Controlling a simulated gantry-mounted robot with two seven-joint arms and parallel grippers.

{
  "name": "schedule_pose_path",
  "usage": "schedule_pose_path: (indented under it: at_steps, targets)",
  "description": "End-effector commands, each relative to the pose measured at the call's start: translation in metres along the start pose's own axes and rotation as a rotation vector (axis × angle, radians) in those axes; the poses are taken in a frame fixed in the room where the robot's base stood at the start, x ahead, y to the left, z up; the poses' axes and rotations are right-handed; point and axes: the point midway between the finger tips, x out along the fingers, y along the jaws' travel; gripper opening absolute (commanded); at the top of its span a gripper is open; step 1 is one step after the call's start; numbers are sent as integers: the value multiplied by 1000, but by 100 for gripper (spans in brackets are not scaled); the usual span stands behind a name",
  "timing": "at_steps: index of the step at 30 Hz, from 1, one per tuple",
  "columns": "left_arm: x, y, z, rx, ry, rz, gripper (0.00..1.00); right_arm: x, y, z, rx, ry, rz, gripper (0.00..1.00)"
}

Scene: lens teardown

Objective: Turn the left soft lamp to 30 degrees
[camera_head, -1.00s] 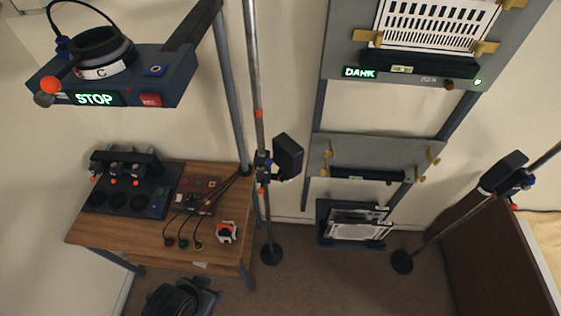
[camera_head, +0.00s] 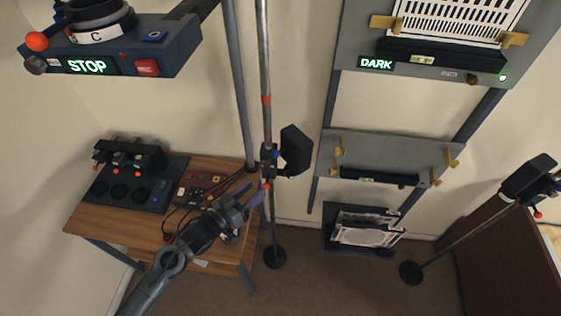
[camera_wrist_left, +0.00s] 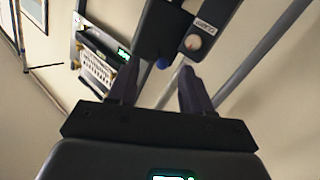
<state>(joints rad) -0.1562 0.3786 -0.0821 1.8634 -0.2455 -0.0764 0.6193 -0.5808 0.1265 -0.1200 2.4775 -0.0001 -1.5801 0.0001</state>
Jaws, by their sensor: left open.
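The left soft lamp (camera_head: 296,150) is a black box-shaped head on an upright metal stand (camera_head: 265,60), left of the middle in the head view. A dark clamp (camera_head: 268,160) joins it to the pole, with a small red-tipped lever (camera_head: 266,187) below. My left gripper (camera_head: 257,192) is open, its purple-grey fingers pointing up at the pole just below the clamp. In the left wrist view the open fingers (camera_wrist_left: 157,82) frame a blue knob (camera_wrist_left: 162,63) under a dark body with a pale dial (camera_wrist_left: 193,42). I cannot tell whether they touch anything. My right gripper is not in view.
A wooden table (camera_head: 110,225) with control boxes and cables stands left, under my left arm. A blue-grey unit reading STOP (camera_head: 87,67) hangs above it. A grey rack with a DARK display (camera_head: 377,63) stands right of the lamp. A second lamp (camera_head: 528,178) is at far right.

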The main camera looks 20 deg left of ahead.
Motion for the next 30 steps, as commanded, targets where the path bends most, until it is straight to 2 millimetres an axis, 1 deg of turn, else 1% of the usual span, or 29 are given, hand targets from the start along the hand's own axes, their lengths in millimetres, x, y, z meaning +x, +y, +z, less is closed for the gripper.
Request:
schedule_pose_path:
  at_steps: [1,3,6,9,14,24,30]
  targets:
    - [9,-10,-6,28,16,-1,50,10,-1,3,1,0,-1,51]
    - [16,-15,-21,52,41,2,50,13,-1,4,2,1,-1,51]
    - [24,-16,-36,70,64,7,50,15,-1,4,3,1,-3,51]
    - [32,-16,-42,73,73,7,50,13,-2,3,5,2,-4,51]
    - [51,-14,-46,72,75,7,50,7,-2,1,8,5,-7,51]
    - [105,-14,-49,72,74,7,50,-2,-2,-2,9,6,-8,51]
    - [125,-14,-49,73,72,7,50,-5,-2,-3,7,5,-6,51]
